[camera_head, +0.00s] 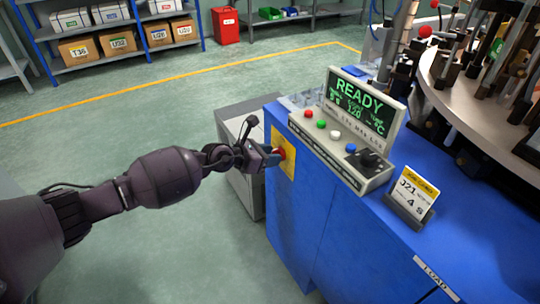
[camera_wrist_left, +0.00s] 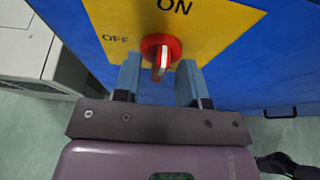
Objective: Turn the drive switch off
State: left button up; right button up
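The drive switch is a red rotary knob (camera_wrist_left: 161,50) on a yellow plate (camera_wrist_left: 225,22) marked ON at the top and OFF at the left. In the left wrist view its ridge stands nearly upright, roughly in line with ON. My left gripper (camera_wrist_left: 160,70) is open, with one finger on each side of the knob; gaps show between knob and fingers. Whether the tips touch the plate I cannot tell. In the head view my left gripper (camera_head: 270,157) is at the yellow plate (camera_head: 284,166) and partly covers the red knob (camera_head: 281,153). My right gripper is out of view.
The plate is on the side of a blue machine cabinet (camera_head: 330,228). Above it is a control panel with buttons (camera_head: 335,134) and a READY display (camera_head: 360,106). A card stand (camera_head: 410,200) and a round turntable (camera_head: 460,100) are to the right. Open floor is at the left.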

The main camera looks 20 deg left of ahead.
pick_arm(q)
grip_shut()
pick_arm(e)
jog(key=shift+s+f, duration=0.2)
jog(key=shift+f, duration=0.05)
pick_arm(q)
jog(key=shift+f, duration=0.1)
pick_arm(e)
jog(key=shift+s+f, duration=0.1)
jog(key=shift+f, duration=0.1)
pick_arm(q)
jog(key=shift+w+a+f+n+g+h+b, duration=0.2)
jog(key=shift+n+h+b, duration=0.35)
jog(key=shift+n+h, duration=1.2)
jog(key=shift+a+f+n+g+h+b, duration=0.15)
jog(key=shift+n+g+h+b, duration=0.35)
jog(key=shift+n, duration=2.2)
jog(key=shift+w+a+f+n+g+h+b, duration=0.15)
jog(key=shift+n+h+b, duration=0.5)
jog(key=shift+n+h, duration=1.2)
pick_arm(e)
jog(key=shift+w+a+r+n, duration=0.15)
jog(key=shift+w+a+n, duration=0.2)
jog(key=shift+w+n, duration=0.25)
pick_arm(q)
jog(key=shift+d+n+y, duration=0.1)
jog(key=shift+n+y, duration=0.2)
jog(key=shift+n, duration=0.2)
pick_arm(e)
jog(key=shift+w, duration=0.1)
